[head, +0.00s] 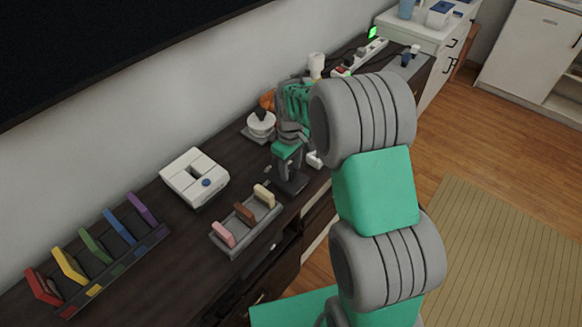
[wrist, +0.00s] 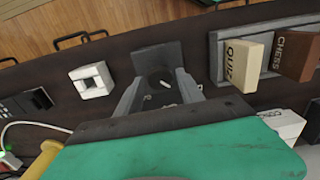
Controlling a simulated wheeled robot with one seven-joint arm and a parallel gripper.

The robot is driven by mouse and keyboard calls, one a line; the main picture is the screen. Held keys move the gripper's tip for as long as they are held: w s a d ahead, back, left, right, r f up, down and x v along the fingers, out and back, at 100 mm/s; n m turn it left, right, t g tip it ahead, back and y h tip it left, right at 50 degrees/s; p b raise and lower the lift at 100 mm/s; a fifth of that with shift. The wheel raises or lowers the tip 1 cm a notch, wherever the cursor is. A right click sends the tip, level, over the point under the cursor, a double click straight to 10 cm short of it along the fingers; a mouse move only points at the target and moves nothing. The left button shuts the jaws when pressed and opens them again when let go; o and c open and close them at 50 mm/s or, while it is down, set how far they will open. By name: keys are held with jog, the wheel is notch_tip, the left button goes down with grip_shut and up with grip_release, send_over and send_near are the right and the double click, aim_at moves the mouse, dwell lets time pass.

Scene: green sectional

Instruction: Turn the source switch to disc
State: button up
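A dark square plate (head: 291,184) on the cabinet top lies under my gripper (head: 288,168).
A grey rack (head: 232,238) holds upright blocks, including QUIZ (wrist: 240,66) and CHESS (wrist: 297,55), close beside the plate. A small white block (wrist: 92,80) sits on the other side. A white device (head: 195,178) and a rack of coloured slabs (head: 120,265) stand farther left.

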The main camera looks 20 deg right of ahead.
aim_at(291, 171)
jog(key=shift+o, duration=0.8)
notch_tip(291, 171, up, 8)
jog(key=shift+f, duration=0.1)
